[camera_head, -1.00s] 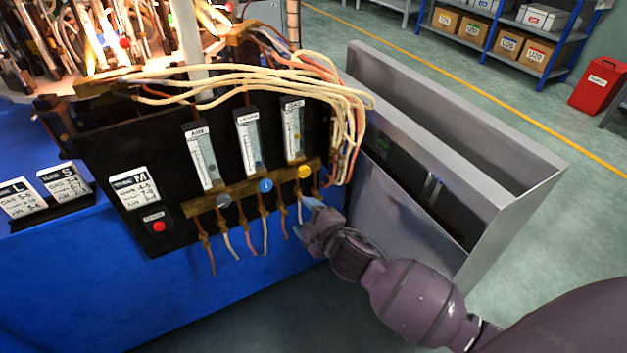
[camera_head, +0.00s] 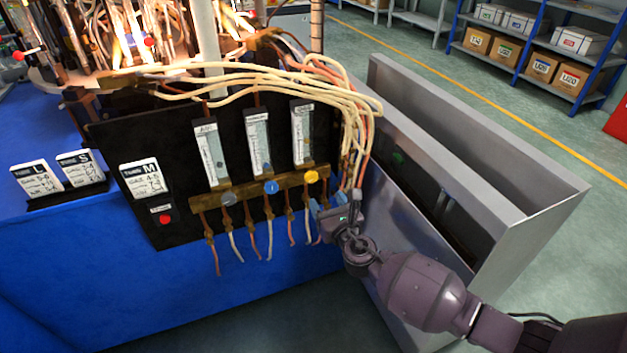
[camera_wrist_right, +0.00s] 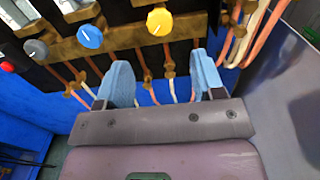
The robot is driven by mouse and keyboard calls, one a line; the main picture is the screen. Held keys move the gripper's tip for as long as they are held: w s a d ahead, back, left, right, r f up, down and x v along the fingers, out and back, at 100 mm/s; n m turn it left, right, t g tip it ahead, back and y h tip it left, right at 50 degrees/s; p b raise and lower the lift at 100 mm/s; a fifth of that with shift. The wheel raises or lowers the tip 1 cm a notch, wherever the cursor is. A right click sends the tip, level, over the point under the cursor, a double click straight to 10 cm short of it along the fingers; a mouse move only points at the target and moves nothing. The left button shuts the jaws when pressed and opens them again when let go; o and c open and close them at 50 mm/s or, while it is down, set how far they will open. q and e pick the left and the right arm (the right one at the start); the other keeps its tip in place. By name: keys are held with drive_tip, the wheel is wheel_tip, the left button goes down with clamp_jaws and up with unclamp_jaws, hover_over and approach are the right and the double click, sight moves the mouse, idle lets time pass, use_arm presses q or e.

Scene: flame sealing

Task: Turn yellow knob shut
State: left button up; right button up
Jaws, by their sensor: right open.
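The yellow knob (camera_head: 312,177) sits at the right end of the brass manifold (camera_head: 262,191) on the black panel, below the rightmost flow meter. My left gripper is not in view.
A blue knob (camera_head: 271,187) and a grey knob (camera_head: 228,198) sit left on the same manifold. Hoses hang below it, close to the fingers. A red button (camera_head: 165,219) is on the panel. A grey metal trough (camera_head: 525,225) stands to the right, beside my arm.

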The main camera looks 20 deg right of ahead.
sight(312, 179)
drive_tip(key=w, duration=0.2)
drive_tip(key=w+b, duration=0.1)
drive_tip(key=w, duration=0.4)
drive_tip(key=shift+w+a+f+b, duration=0.15)
drive_tip(key=shift+w+f+b, duration=0.15)
drive_tip(key=shift+w, duration=0.1)
drive_tip(key=shift+w+r, duration=0.2)
drive_tip(key=shift+w, duration=0.65)
drive_tip(key=shift+c, duration=0.3)
drive_tip(key=c, duration=0.8)
drive_tip(key=shift+c, duration=0.2)
